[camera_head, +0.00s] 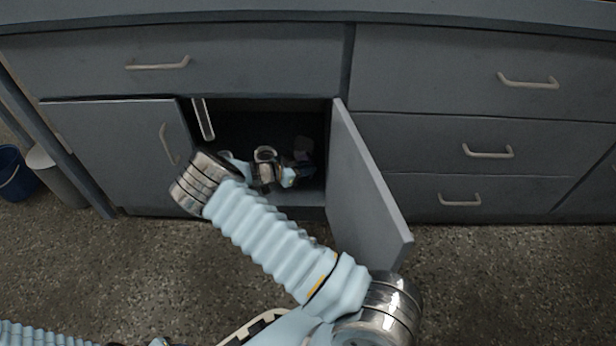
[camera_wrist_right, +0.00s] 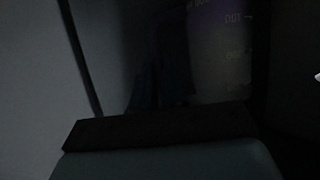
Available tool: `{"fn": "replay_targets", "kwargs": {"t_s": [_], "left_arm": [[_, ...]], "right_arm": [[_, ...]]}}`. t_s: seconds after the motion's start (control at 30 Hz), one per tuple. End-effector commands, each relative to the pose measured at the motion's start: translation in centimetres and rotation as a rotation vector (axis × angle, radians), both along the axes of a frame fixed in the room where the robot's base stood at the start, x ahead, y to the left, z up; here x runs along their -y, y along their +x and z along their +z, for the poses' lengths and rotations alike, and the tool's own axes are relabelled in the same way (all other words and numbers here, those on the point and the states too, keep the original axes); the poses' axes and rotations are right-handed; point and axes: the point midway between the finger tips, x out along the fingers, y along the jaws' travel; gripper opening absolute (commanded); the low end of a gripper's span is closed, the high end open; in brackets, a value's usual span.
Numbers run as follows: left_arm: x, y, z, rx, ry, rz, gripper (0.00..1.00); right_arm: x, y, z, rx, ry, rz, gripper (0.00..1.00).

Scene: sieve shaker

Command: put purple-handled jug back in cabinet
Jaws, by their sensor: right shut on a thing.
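My right arm reaches into the open cabinet (camera_head: 325,200), and my right gripper (camera_head: 301,172) is inside it in deep shadow. A pale shape beside the gripper fits the jug (camera_head: 303,148); its handle cannot be made out in the head view. In the right wrist view the jug (camera_wrist_right: 221,45) shows dimly as a pale wall with purplish printed marks, close in front of the gripper. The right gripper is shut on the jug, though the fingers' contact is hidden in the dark. I cannot see whether the jug touches the cabinet floor. My left gripper is out of view.
The right cabinet door (camera_head: 365,190) stands open towards me, close to the right of my arm. The left door (camera_head: 118,150) hides the cabinet's left part. Closed drawers (camera_head: 460,145) are at right. A blue bucket (camera_head: 14,175) and grey bin (camera_head: 58,180) stand far left.

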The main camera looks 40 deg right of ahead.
Motion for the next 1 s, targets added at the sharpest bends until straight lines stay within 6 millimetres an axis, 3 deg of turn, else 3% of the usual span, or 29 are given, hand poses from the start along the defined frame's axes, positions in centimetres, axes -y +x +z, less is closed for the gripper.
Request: {"fn": "replay_targets", "kwargs": {"t_s": [0.3,0.53,0.57,0.7,1.0], "left_arm": [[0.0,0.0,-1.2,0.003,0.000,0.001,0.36],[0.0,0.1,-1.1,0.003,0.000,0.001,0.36],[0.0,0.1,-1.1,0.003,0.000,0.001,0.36],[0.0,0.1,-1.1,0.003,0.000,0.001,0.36],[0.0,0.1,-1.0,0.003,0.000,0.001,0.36]], "right_arm": [[0.9,0.1,-3.8,-0.001,0.000,0.000,0.00],[0.8,0.2,-4.1,0.001,0.002,0.001,0.00],[0.8,0.1,-4.2,0.000,0.003,0.001,0.17],[0.8,0.1,-4.1,0.000,0.002,0.001,0.38],[0.6,0.2,-4.0,0.000,0.001,0.001,0.38]]}}
